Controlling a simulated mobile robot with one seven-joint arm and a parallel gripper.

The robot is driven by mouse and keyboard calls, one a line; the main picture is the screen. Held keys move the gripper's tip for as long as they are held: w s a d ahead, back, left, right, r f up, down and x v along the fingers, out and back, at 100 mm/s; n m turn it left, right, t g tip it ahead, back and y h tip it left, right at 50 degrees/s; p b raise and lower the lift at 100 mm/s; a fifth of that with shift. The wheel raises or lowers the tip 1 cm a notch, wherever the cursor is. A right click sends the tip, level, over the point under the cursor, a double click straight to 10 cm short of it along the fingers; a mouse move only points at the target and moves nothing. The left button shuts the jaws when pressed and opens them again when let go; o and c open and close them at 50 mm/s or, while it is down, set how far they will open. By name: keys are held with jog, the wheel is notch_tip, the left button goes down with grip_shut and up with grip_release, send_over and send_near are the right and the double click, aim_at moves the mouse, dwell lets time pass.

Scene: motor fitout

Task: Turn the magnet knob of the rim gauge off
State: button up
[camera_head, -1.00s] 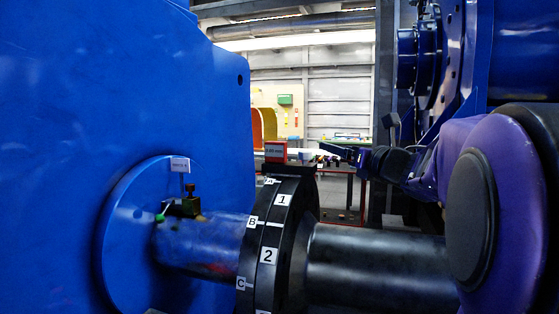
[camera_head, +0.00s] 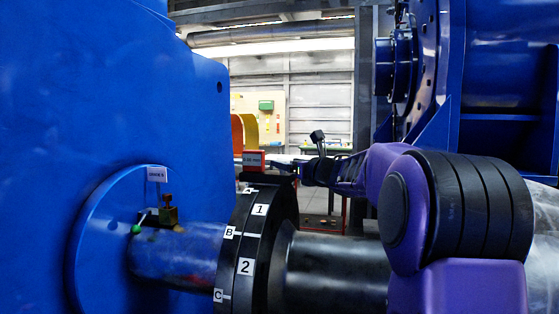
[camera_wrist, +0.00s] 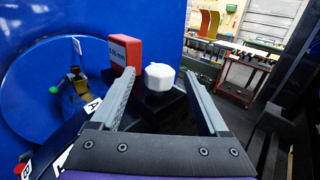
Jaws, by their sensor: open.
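The rim gauge's red display box (camera_head: 252,159) stands on top of the black coupling, and it also shows in the wrist view (camera_wrist: 125,51) with a mm reading. A white knob (camera_wrist: 159,77) sits on a dark body just right of the display box in the wrist view. My gripper (camera_wrist: 158,74) is open, with one grey finger on each side of the white knob and apparent gaps between. In the head view my gripper (camera_head: 280,166) is at the coupling top, small and dark, and the knob cannot be made out there.
The coupling (camera_head: 245,250) bears number and letter labels and joins a thick shaft. A brass-coloured gauge (camera_head: 168,211) with a green knob sits at left by the blue housing (camera_head: 120,110). A red-framed table (camera_wrist: 245,73) stands behind, across open floor.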

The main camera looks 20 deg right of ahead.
jog(key=shift+w+a, duration=0.2)
jog(key=shift+w, duration=0.65)
jog(key=shift+w+a, duration=0.15)
jog(key=shift+w, duration=0.65)
jog(key=shift+p, duration=0.3)
grip_shut()
